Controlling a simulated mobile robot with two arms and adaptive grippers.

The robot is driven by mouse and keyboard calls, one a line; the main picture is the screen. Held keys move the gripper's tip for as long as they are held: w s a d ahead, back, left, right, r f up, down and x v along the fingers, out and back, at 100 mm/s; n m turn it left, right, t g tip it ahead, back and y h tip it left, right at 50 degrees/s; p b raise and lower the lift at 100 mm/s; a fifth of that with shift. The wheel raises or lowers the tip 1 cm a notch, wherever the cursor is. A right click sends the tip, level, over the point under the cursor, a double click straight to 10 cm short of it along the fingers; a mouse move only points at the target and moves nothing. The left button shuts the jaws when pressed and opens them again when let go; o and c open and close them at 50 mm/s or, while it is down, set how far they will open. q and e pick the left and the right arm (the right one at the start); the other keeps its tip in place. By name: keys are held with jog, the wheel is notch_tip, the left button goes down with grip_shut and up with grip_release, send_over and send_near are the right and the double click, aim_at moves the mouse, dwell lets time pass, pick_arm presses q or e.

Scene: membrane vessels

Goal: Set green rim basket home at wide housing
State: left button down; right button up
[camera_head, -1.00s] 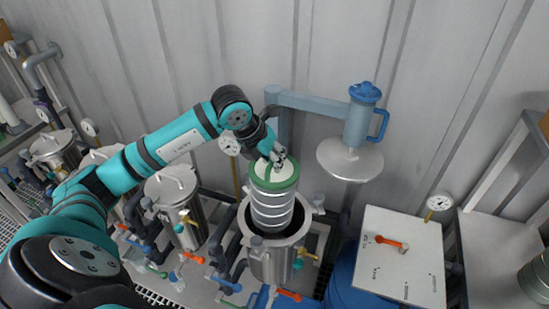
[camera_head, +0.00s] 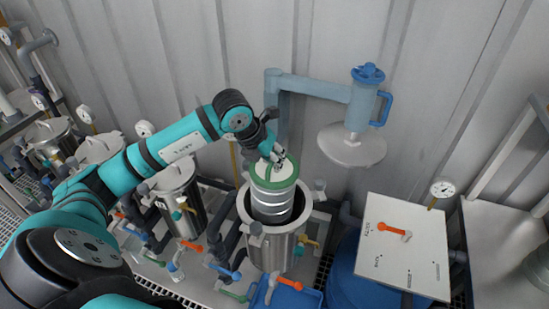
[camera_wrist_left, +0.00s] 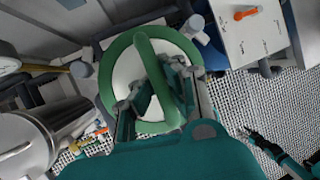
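The green rim basket (camera_head: 271,207) is a ribbed metal cylinder with a green top rim and a pale lid. It stands upright, its lower part down inside the open wide housing (camera_head: 262,246), a steel vessel in the middle of the head view. My left gripper (camera_head: 275,161) is at the top of the basket. In the left wrist view the left gripper (camera_wrist_left: 160,95) has its fingers on both sides of the basket's green handle bar (camera_wrist_left: 152,60) and appears shut on it. The basket's bottom is hidden inside the housing. My right gripper does not show in the head view.
The housing's round lid (camera_head: 352,146) hangs on a blue swing arm (camera_head: 312,86), swung aside to the right. A white panel with an orange handle (camera_head: 394,231) stands at the right over a blue drum (camera_head: 345,276). Smaller closed steel vessels (camera_head: 176,197) line the left.

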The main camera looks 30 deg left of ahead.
aim_at(256, 192)
pick_arm(q)
jog(key=shift+f+b, duration=1.8)
jog(key=shift+f, duration=1.35)
jog(key=shift+f+b, duration=5.75)
jog(key=shift+f, duration=0.55)
jog(key=shift+f+b, duration=0.25)
jog(key=shift+b, duration=0.15)
jog(key=shift+s, duration=0.1)
jog(key=c, duration=1.4)
grip_release()
jog(key=shift+f, duration=0.15)
jog(key=v, duration=1.2)
jog(key=shift+d, duration=0.1)
